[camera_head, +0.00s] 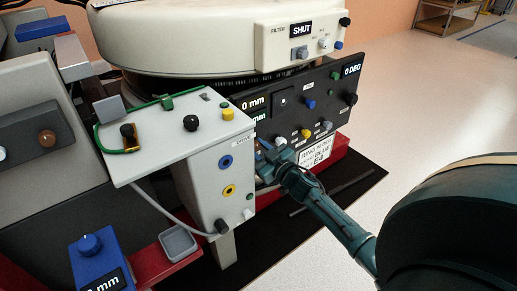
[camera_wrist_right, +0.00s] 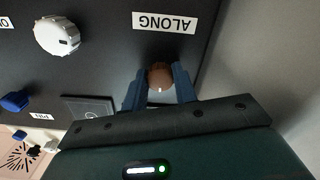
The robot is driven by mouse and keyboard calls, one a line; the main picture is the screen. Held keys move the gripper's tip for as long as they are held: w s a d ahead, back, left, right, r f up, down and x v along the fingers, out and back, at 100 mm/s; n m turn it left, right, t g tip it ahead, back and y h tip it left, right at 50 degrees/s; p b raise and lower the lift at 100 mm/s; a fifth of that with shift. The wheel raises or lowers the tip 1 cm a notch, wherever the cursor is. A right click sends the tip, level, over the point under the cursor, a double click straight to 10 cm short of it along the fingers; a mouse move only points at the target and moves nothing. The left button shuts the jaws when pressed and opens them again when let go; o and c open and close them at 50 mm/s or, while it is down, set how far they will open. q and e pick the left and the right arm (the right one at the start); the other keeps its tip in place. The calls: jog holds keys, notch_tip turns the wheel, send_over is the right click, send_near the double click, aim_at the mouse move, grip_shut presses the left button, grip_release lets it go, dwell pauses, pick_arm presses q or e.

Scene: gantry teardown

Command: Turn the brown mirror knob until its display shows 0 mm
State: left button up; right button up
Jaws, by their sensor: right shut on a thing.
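The brown knob (camera_wrist_right: 160,77) sits on the dark panel by the label ALONG in the right wrist view, with a pale mark on its face. My right gripper (camera_wrist_right: 160,88) is shut on it, one blue finger on each side. In the head view my right gripper (camera_head: 268,150) reaches the lower left of the black panel (camera_head: 290,110), and the knob is hidden there. My left gripper is not in view.
The pale drive box (camera_head: 237,160) stands close left of my right gripper. A white knob (camera_wrist_right: 57,36) and a blue knob (camera_wrist_right: 15,101) are on the same panel. A cream housing (camera_head: 210,35) with a SHUT display is above. Open floor lies to the right.

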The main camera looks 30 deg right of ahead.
jog(key=n, duration=0.5)
jog(key=shift+n, duration=0.3)
jog(key=n, duration=0.4)
jog(key=shift+n, duration=0.8)
jog(key=o, duration=1)
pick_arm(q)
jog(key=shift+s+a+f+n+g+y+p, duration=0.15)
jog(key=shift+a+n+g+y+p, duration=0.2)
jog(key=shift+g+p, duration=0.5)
pick_arm(e)
jog(key=s, duration=0.8)
jog(key=s+d, duration=0.1)
jog(key=s, duration=0.4)
jog(key=shift+s, duration=0.1)
